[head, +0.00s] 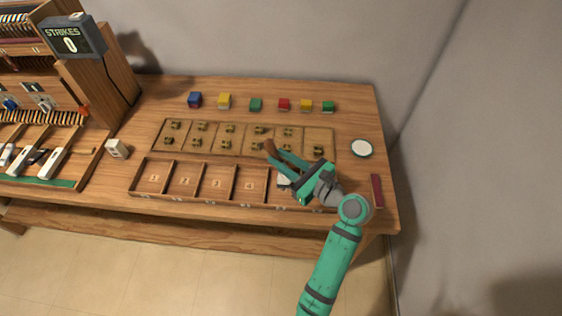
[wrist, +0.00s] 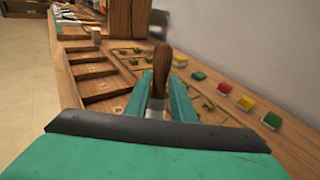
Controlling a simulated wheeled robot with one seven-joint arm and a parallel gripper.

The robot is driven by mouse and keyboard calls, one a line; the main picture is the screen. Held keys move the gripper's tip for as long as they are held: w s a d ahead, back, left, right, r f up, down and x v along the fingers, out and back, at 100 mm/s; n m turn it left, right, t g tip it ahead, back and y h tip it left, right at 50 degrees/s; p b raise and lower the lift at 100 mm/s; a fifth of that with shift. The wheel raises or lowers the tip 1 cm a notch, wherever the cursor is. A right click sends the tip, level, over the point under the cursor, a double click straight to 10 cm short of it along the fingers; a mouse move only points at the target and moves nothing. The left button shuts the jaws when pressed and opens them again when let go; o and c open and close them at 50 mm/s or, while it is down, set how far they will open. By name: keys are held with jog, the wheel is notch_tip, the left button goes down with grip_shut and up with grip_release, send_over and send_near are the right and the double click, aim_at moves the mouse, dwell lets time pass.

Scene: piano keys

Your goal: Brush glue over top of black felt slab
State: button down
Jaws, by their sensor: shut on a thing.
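My gripper (head: 278,165) is shut on a brush with a brown wooden handle (head: 269,147). The handle sticks out past the fingertips toward the back left. In the wrist view the brown handle (wrist: 161,65) rises between the two green fingers, with a pale part below it. The gripper is over the right part of the compartment tray (head: 205,164) and the front of the flat board with brass pieces. A small pale thing (head: 283,181) shows just beneath the fingers, partly covered; I cannot tell what it is. I cannot clearly make out a black felt slab.
A round white-topped dish (head: 361,148) and a dark red bar (head: 377,190) are at the table's right. Several coloured blocks (head: 255,104) line the back. A small white block (head: 117,148) stands left of the tray. The piano mechanism (head: 45,165) fills the far left.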

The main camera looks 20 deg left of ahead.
aim_at(270, 139)
notch_tip(270, 139, up, 3)
jog(key=shift+s+r, duration=0.1)
jog(key=shift+r, duration=0.1)
notch_tip(270, 139, up, 2)
jog(key=shift+r, duration=0.1)
jog(key=shift+d+r, duration=0.15)
jog(key=shift+r, duration=0.6)
jog(key=shift+a, duration=0.2)
jog(key=shift+d, duration=0.1)
